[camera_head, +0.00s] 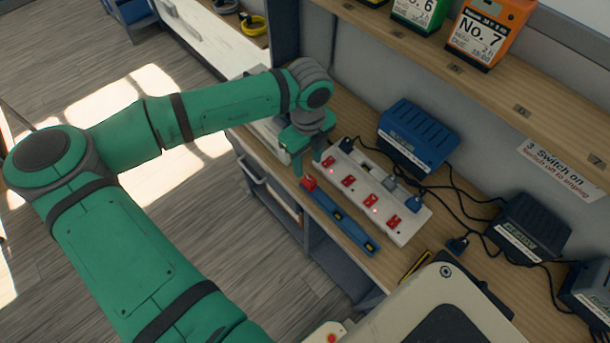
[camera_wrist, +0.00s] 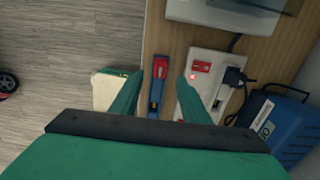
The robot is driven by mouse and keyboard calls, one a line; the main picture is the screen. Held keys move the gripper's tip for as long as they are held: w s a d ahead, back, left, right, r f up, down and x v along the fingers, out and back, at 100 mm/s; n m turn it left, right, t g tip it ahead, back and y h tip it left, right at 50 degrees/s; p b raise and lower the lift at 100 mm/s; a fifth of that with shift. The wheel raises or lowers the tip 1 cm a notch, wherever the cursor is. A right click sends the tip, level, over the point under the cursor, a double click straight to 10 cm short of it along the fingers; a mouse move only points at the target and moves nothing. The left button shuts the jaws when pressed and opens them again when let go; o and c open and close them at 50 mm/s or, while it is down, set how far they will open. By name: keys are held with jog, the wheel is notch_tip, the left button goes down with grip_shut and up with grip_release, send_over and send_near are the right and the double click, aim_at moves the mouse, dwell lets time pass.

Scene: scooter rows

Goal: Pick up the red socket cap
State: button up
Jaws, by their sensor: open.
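The red socket cap (camera_head: 309,183) sits at one end of a narrow blue rail (camera_head: 343,221) on the wooden bench. In the wrist view the cap (camera_wrist: 160,67) shows at the far end of the rail, in line with the gap between my fingers. My gripper (camera_head: 308,164) is open and empty, its fingers pointing down near that end of the rail. In the wrist view my gripper (camera_wrist: 159,80) has one finger on each side of the rail. I cannot tell its height above the cap.
A white power strip (camera_head: 409,231) with several red switches lies right beside the rail. A blue charger (camera_head: 416,137) with a black cable stands behind it, and a black charger (camera_head: 527,228) stands farther right. A shelf (camera_head: 470,70) runs above. The bench's front edge is close to the rail.

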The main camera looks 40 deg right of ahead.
aim_at(309, 179)
jog(key=f, duration=0.3)
jog(key=shift+s+a+f, duration=0.15)
jog(key=shift+s+f, duration=0.1)
jog(key=shift+s, duration=0.05)
jog(key=shift+d+f, duration=0.2)
jog(key=shift+f, duration=2.35)
grip_shut()
